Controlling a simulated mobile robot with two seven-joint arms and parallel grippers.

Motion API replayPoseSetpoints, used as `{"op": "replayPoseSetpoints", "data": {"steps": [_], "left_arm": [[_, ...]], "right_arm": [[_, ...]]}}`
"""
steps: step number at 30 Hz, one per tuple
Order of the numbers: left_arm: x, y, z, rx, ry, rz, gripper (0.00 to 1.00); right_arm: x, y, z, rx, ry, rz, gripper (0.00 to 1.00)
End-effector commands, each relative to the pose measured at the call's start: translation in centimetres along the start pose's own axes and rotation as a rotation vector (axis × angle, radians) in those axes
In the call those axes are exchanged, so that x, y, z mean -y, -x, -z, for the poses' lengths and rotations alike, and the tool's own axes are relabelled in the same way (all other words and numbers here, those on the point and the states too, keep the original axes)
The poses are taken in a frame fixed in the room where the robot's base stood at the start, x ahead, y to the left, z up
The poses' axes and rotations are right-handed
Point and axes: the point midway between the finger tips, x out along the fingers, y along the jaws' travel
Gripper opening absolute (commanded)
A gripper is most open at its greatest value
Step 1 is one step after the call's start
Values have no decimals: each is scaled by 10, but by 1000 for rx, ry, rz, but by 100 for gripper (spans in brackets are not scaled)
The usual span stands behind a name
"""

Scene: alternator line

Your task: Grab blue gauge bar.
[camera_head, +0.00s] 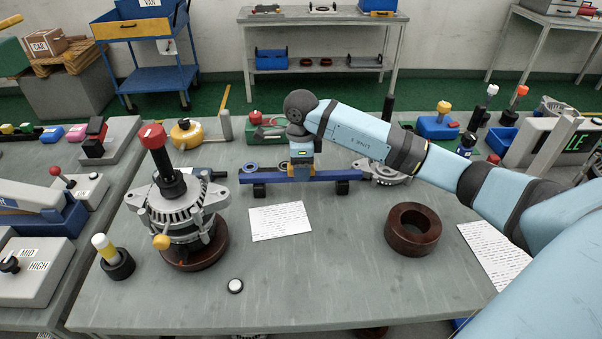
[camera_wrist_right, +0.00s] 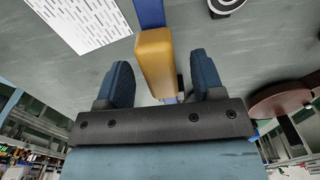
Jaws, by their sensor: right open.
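The blue gauge bar (camera_head: 270,178) lies level across two black supports near the back of the grey bench. In the right wrist view the blue bar (camera_wrist_right: 149,12) shows at the top, with a yellow block (camera_wrist_right: 156,62) on it. My right gripper (camera_head: 302,168) is above the middle of the bar, pointing down. In the right wrist view its two dark blue fingers (camera_wrist_right: 161,68) are apart, one on each side of the yellow block, with a visible gap on the left. Its fingertips are small in the head view. My left gripper is not in view.
An alternator (camera_head: 180,205) with a red-topped black post stands to the left. A brown ring (camera_head: 413,229) sits to the right. A printed sheet (camera_head: 280,221) lies in front of the bar. The front middle of the bench is clear, except for a small round button (camera_head: 235,286).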

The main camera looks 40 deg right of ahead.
Motion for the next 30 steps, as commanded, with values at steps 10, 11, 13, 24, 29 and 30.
{"op": "replayPoseSetpoints", "data": {"steps": [10,11,13,24,29,30], "left_arm": [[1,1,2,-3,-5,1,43],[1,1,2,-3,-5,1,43],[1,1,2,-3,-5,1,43],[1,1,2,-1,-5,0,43],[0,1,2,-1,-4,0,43],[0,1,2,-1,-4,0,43]], "right_arm": [[0,-20,0,1,0,1,62],[0,-20,0,1,0,1,59],[0,-20,0,1,-1,0,43],[0,-20,0,1,-1,1,0],[1,-17,0,2,-1,2,0],[1,-15,0,2,-1,2,0]]}}
